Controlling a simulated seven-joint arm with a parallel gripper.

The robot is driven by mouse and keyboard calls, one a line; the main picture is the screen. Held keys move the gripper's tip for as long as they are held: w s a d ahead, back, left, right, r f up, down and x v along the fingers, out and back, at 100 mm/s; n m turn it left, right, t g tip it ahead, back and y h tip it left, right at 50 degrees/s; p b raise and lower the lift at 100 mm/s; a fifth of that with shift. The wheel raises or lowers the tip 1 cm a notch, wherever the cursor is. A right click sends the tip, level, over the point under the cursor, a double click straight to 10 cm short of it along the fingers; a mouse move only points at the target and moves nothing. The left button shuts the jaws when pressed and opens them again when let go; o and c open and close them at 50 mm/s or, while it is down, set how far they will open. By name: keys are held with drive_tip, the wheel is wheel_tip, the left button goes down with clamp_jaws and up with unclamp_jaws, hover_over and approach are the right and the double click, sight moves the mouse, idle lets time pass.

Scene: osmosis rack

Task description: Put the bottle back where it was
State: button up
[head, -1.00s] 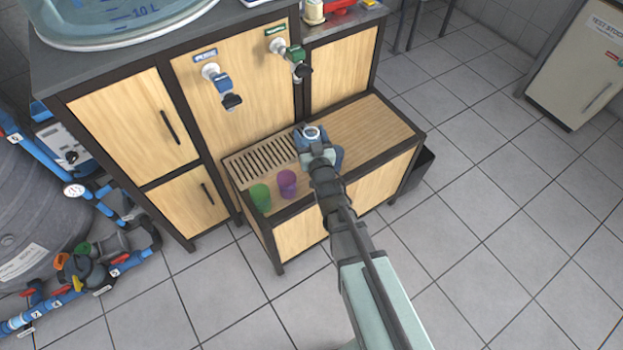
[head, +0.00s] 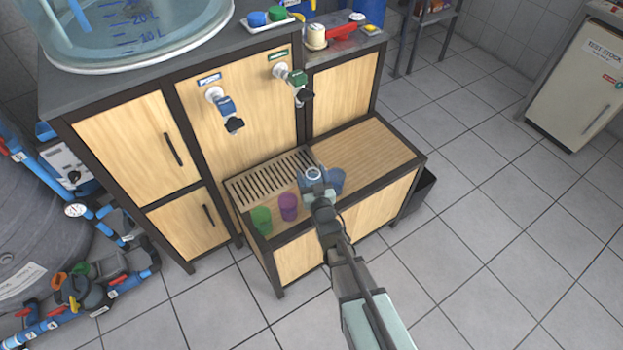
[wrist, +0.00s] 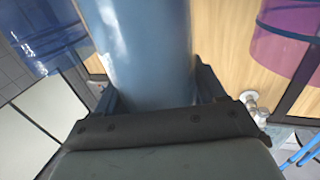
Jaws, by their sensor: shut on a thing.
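My gripper (head: 314,190) is shut on a blue-grey bottle (head: 313,174), whose round top shows in the head view. The bottle (wrist: 145,45) fills the middle of the wrist view between the two fingers (wrist: 158,92). In the head view it stands between the purple cup (head: 288,207) and the blue cup (head: 336,181), over the low wooden bench (head: 365,148). The arm hides its lower part, so I cannot tell whether its base touches the bench.
A green cup (head: 262,221) stands left of the purple one. A slotted drain grate (head: 262,182) lies behind the cups. Two taps, a blue one (head: 226,108) and a green one (head: 298,80), stick out from the cabinet above. The bench's right part is clear.

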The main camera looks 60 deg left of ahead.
drive_tip(key=shift+f, duration=0.9)
drive_tip(key=shift+f, duration=0.1)
drive_tip(key=o, duration=1.4)
drive_tip(key=v, duration=1.2)
